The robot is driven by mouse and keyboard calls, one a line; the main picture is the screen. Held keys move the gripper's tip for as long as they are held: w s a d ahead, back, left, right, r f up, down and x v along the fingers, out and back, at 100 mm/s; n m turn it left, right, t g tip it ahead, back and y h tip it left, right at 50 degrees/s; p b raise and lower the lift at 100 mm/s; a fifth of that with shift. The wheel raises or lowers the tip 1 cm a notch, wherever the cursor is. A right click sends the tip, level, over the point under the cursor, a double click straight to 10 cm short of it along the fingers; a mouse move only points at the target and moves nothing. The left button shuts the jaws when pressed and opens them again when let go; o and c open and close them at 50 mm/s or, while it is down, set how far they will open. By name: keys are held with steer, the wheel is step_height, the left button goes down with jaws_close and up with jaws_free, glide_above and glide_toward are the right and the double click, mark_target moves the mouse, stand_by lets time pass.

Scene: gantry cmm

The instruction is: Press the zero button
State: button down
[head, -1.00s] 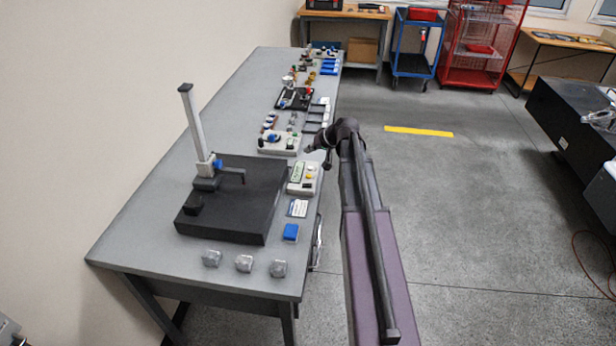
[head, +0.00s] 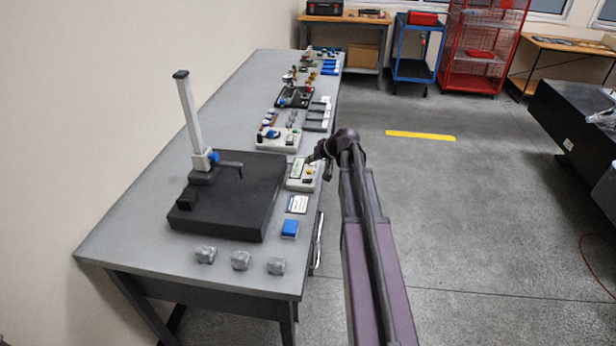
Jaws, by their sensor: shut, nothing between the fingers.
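A small pale box with a green display (head: 298,167) and small buttons sits at the right edge of the grey bench, beside the black surface plate. The zero button is too small to single out on this box. My gripper (head: 313,160) is at the end of my arm, shut and empty, by the far right part of the box. It overlaps the box's edge in the picture, and I cannot tell if it touches.
The black plate (head: 225,222) carries a tall height stand (head: 193,120). A card (head: 297,204), a blue block (head: 290,228) and three grey blocks (head: 240,260) lie nearer. Other instruments (head: 278,138) crowd the bench beyond.

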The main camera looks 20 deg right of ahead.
mark_target(304, 171)
steer(key=shift+f+b, duration=0.5)
steer(key=shift+f, duration=0.25)
steer(key=shift+f, duration=0.2)
stand_by(1.0)
steer(key=shift+s+f+b, duration=0.1)
steer(key=shift+f+b, duration=0.15)
steer(key=shift+b, duration=0.2)
steer(key=shift+f+b, duration=0.4)
steer(key=shift+b, duration=0.05)
stand_by(0.8)
steer(key=shift+r, duration=0.1)
stand_by(0.3)
steer(key=shift+r+p, duration=0.8)
steer(key=shift+p, duration=0.15)
steer(key=shift+r, duration=0.1)
steer(key=shift+r+p, duration=2.4)
steer(key=shift+p, duration=0.1)
